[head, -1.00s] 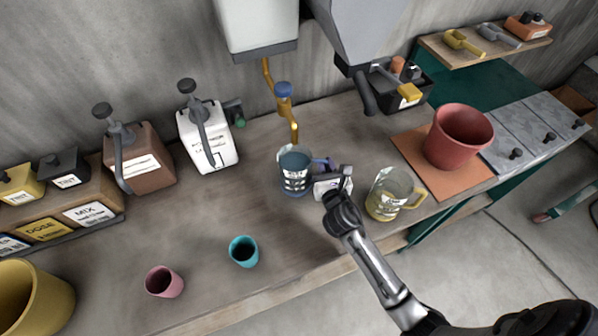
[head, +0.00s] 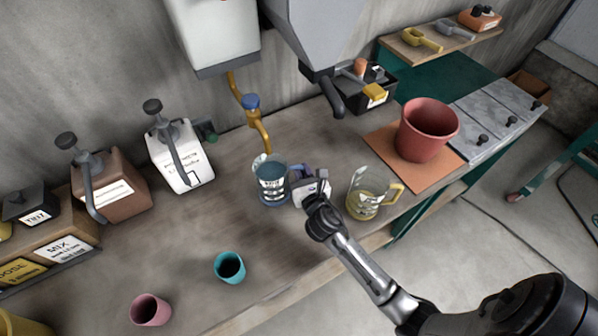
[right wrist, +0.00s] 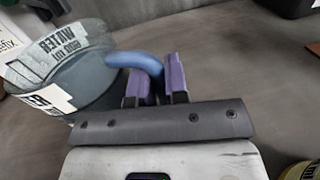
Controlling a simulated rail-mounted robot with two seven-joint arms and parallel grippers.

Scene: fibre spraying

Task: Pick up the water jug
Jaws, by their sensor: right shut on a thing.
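The water jug (head: 271,185) is a blue-grey, see-through jug with a white printed label. It stands upright on the bench under the yellow tap, and its blue handle points right. My right gripper (head: 303,174) is at the jug's right side. In the right wrist view its purple fingers (right wrist: 156,80) sit on either side of the blue handle (right wrist: 140,61), shut on it. My left gripper is out of view.
A clear jug with yellowish contents (head: 367,203) stands close right of my right gripper. The tap (head: 259,122) hangs just above the water jug. A teal cup (head: 230,267) and a pink cup (head: 150,310) stand at the front left. A red pot (head: 427,130) is at the right.

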